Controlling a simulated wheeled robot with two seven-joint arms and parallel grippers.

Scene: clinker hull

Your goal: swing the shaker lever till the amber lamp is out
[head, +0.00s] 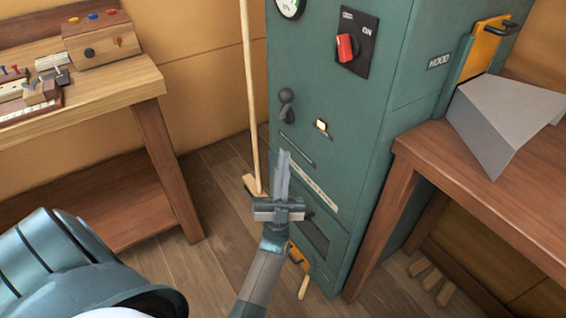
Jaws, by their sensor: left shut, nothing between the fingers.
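The green machine cabinet (330,185) stands in the middle of the head view. A dark grey knob-ended lever (287,105), which looks like the shaker lever, sticks out of its front. A small pale amber lamp (321,125) sits right of it; I cannot tell for sure whether it is lit. My left gripper (284,166) is shut and empty, in front of the cabinet's lower front, below the lever in the picture and apart from it. My right gripper is not in view.
A red switch (346,47) marked ON and a gauge (290,6) are higher on the cabinet. A broom handle (249,80) stands left of it. A workbench (110,88) is at left. A wooden table (500,190) with a grey scoop-like piece (495,115) is at right.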

